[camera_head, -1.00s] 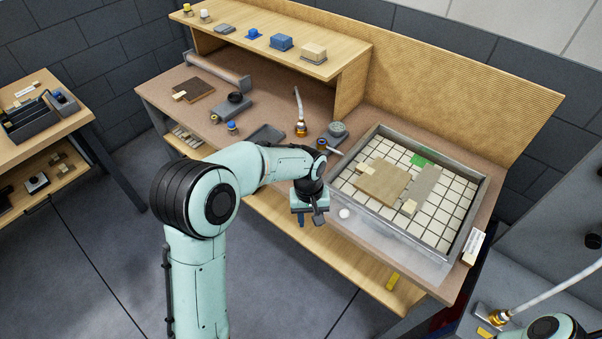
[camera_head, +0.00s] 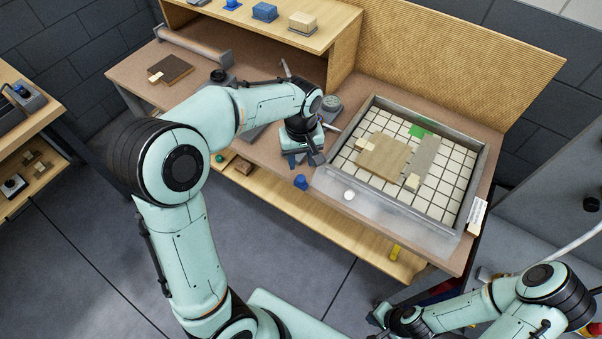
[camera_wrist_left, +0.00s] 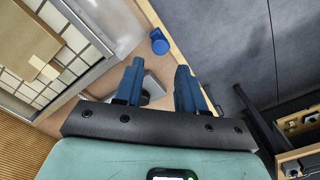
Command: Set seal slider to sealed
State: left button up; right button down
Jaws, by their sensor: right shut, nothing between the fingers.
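The vacuum tray (camera_head: 463,212) holds a white tiled grid, with a clear strip along its front. A round white knob (camera_head: 348,195) sits on this strip; I cannot tell whether it is the seal slider. A blue knob (camera_head: 300,181) is at the table's front edge, also seen in the left wrist view (camera_wrist_left: 159,42). My left gripper (camera_head: 310,157) is over the table, left of the tray, with its fingers apart and empty in the wrist view (camera_wrist_left: 159,82). It is apart from both knobs. My right gripper (camera_head: 380,316) is low at the bottom, shut and empty.
Tan boards (camera_head: 384,158) and a green patch (camera_head: 419,131) lie in the tray. A grey round-topped part (camera_head: 330,104) stands behind my left gripper. The shelf (camera_head: 335,45) rises at the back. Clear floor (camera_head: 270,235) lies in front of the table.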

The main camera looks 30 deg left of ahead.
aim_at(301, 178)
pick_arm(q)
notch_tip(301, 178, down, 8)
jog(key=shift+a, duration=0.1)
pick_arm(e)
jog(key=shift+s+f, duration=0.2)
jog(key=shift+s, duration=0.05)
